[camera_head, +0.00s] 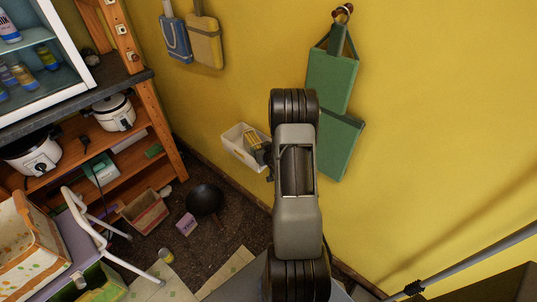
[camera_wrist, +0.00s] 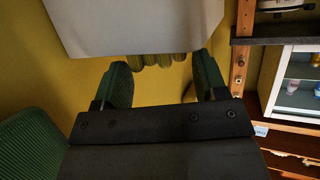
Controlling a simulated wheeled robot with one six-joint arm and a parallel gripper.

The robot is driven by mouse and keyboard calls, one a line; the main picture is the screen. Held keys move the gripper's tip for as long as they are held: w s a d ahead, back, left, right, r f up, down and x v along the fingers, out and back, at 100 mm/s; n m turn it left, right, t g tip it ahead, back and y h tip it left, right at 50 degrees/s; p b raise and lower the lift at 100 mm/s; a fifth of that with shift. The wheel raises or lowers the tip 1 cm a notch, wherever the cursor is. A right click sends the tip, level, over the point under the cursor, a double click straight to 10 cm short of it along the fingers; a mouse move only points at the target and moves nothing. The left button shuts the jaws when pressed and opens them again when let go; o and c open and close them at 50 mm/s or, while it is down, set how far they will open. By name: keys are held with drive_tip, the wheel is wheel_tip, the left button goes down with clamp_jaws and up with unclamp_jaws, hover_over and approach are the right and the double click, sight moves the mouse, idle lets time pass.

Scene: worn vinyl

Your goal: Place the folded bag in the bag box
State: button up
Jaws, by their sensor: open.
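A white open-topped bag box (camera_head: 234,151) is against the yellow wall in the head view. A folded yellow bag (camera_head: 251,136) shows at its right end, inside the rim as far as I can see. My gripper (camera_head: 266,156) is beside that end, partly hidden by my arm. In the wrist view, my gripper (camera_wrist: 163,75) is open, with its two fingers apart. The ribbed yellow edge of the folded bag (camera_wrist: 165,60) shows beyond and between the fingertips. The pale box wall (camera_wrist: 140,25) hides the rest; I cannot tell whether anything touches.
A wooden shelf (camera_head: 160,125) with cookers stands at left. A black pan (camera_head: 204,200) is below.

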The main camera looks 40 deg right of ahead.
drive_tip(key=v, duration=0.8)
drive_tip(key=a+r+n+g, duration=0.1)
drive_tip(key=a+r+g, duration=0.4)
drive_tip(key=a+r, duration=0.5)
drive_tip(key=s+a+r+g+y, duration=0.1)
drive_tip(key=s+a+r+g, duration=0.1)
drive_tip(key=s+a+r, duration=0.2)
drive_tip(key=s+a+r+n+g+y, duration=0.1)
drive_tip(key=s+a+r+g+y, duration=0.1)
drive_tip(key=s+a, duration=0.7)
drive_tip(key=shift+s+a+r+g, duration=0.3)
drive_tip(key=shift+a+r+g, duration=0.2)
drive_tip(key=shift+a+r, duration=0.5)
